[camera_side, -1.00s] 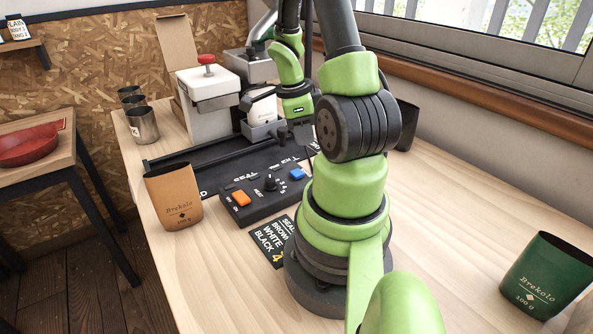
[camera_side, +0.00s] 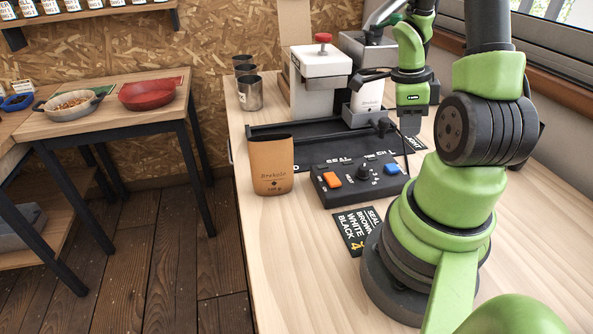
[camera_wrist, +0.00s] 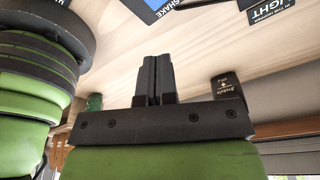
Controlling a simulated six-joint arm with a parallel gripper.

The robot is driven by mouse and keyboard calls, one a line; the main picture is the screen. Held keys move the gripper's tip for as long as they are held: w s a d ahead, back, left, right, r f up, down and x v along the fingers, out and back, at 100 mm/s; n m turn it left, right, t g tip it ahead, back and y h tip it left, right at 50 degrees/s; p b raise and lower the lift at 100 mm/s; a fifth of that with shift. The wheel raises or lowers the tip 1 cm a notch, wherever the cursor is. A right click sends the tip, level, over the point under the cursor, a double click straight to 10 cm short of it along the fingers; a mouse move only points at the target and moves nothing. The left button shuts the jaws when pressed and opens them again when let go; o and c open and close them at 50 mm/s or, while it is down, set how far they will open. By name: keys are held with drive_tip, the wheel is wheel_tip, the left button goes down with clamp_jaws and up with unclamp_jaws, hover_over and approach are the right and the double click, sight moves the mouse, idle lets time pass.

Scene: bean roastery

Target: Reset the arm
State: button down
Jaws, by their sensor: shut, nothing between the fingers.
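My green arm stands on the pale wooden table at the right in the side view. My gripper (camera_side: 410,124) hangs beside the grey hopper machine there, its fingertips small and partly hard to make out. In the wrist view my gripper (camera_wrist: 153,80) has its two black fingers together, with nothing between them. The fingers point over the bare wood, apart from the bags behind them.
A brown Brekolo bag (camera_side: 272,166) stands left of the button box (camera_side: 360,181). Metal cups (camera_side: 250,93) stand farther back. A black bag (camera_wrist: 233,90) and green bag (camera_wrist: 95,102) show in the wrist view.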

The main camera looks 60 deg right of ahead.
drive_tip(key=w+a+r+n+t+h, duration=0.2)
drive_tip(key=w+a+r+n+t, duration=0.2)
drive_tip(key=w+a+r+n, duration=0.6)
drive_tip(key=s+a+r+n+t+y, duration=0.2)
drive_tip(key=a+r+n, duration=0.2)
drive_tip(key=n, duration=0.5)
drive_tip(key=s+a+r+n+t+y, duration=0.2)
drive_tip(key=s+a+r+n+t, duration=0.1)
drive_tip(key=a+n, duration=0.6)
drive_tip(key=shift+a+r+n+y, duration=0.3)
drive_tip(key=shift+r+n, duration=0.1)
drive_tip(key=shift+r, duration=0.25)
drive_tip(key=shift+w+d, duration=0.1)
